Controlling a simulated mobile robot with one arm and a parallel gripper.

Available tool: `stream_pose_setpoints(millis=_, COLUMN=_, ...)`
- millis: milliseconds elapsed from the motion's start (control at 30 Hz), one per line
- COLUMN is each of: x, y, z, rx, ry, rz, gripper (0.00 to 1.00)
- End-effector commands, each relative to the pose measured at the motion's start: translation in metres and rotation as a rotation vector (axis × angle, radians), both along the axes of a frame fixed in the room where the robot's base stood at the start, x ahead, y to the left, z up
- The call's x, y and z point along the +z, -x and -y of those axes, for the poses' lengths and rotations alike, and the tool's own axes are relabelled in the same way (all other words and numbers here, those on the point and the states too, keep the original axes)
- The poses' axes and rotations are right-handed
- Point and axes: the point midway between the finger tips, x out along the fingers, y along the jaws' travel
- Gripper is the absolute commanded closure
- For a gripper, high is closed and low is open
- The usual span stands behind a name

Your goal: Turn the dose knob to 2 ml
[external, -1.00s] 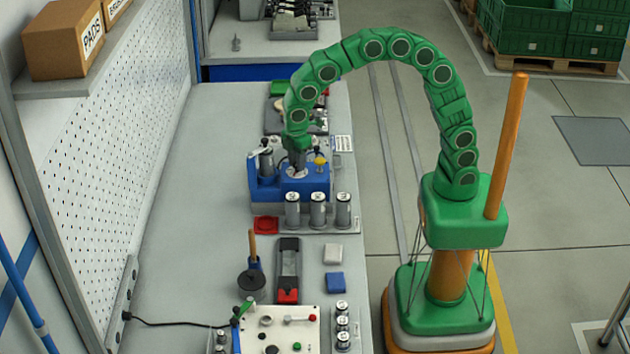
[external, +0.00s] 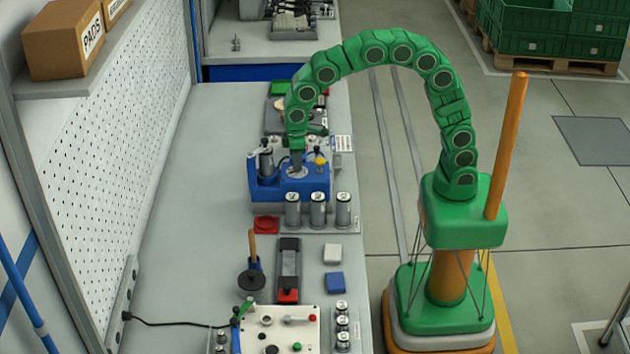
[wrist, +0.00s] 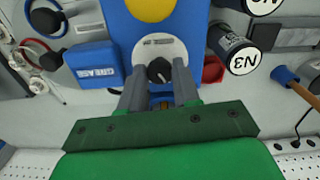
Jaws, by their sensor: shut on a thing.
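The dose knob (wrist: 159,70) is small and black, with a pale mark on it. It sits on a round white dial plate (wrist: 142,50) on top of a blue device (wrist: 116,14). My gripper (wrist: 160,76) has its two grey fingers on either side of the knob and is shut on it. In the external view my gripper (external: 297,167) points down onto the blue device (external: 262,193), and the knob is hidden there. The print on the dial plate is too small to read, so the knob's setting cannot be told.
A yellow round part (external: 319,160) stands on the device close to my gripper. Grey cylinders (external: 317,210) stand in a row in front of it. A red tray (external: 266,225) lies at the front left. The bench (external: 185,220) to the left is clear.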

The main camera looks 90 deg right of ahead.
Motion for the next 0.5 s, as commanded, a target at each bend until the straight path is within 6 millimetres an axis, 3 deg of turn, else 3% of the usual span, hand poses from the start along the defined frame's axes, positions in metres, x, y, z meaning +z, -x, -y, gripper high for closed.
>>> stream_pose_setpoints(millis=500, x=0.0011, y=-0.0012, z=-0.0001, rx=-0.098, ry=0.0, rz=0.005, gripper=0.99)
